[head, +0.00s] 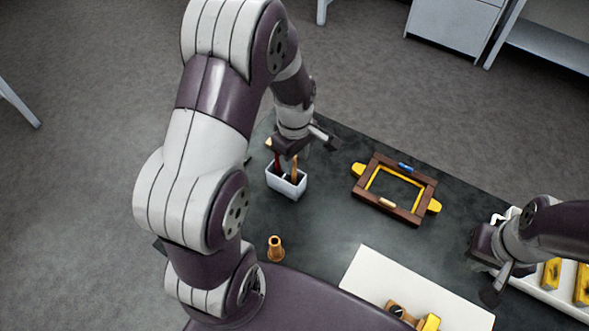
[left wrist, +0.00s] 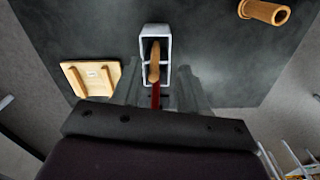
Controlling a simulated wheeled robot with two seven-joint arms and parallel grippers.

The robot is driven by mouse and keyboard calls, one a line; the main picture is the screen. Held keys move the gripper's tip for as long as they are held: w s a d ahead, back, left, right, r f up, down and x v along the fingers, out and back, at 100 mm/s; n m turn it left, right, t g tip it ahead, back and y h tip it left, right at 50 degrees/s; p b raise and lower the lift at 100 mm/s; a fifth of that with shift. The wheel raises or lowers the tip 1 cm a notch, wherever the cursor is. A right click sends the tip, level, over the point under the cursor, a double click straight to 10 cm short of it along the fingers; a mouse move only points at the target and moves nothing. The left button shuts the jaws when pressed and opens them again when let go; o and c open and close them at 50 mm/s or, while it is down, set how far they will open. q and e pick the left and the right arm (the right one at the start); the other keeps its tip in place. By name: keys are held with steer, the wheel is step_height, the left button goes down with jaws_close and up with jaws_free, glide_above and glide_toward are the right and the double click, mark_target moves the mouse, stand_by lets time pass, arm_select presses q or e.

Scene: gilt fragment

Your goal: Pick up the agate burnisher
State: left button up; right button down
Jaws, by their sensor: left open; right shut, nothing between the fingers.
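A small pale two-compartment holder (head: 287,187) stands on the dark table, with slim upright tools in it. One tool (head: 277,160) has a dark red part, and another (head: 295,167) is orange-brown. Which is the agate burnisher I cannot tell. My left gripper (head: 292,148) is open just above the holder, partly hiding the tool tops. In the left wrist view, a tool with a wooden tan end and red shaft (left wrist: 154,75) lies between the spread fingers (left wrist: 158,82), with the holder (left wrist: 146,32) beyond. My right gripper (head: 490,296) is shut and empty at the right, far from the holder.
A brown wooden frame (head: 376,205) with yellow inner edging lies right of the holder. A small turned wooden piece (head: 276,249) stands nearer me. A white board (head: 375,277) lies in front, and a tray with yellow blocks (head: 552,272) is at right.

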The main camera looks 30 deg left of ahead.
mark_target(294, 170)
arm_select(q)
steer(key=f, duration=0.1)
steer(key=f+p, duration=0.1)
steer(key=f, duration=0.3)
steer(key=shift+w+a+f, duration=0.25)
steer(key=shift+w, duration=0.15)
steer(key=shift+s+f, duration=0.1)
steer(key=shift+f, duration=0.25)
jaws_close()
steer(key=shift+r, duration=0.1)
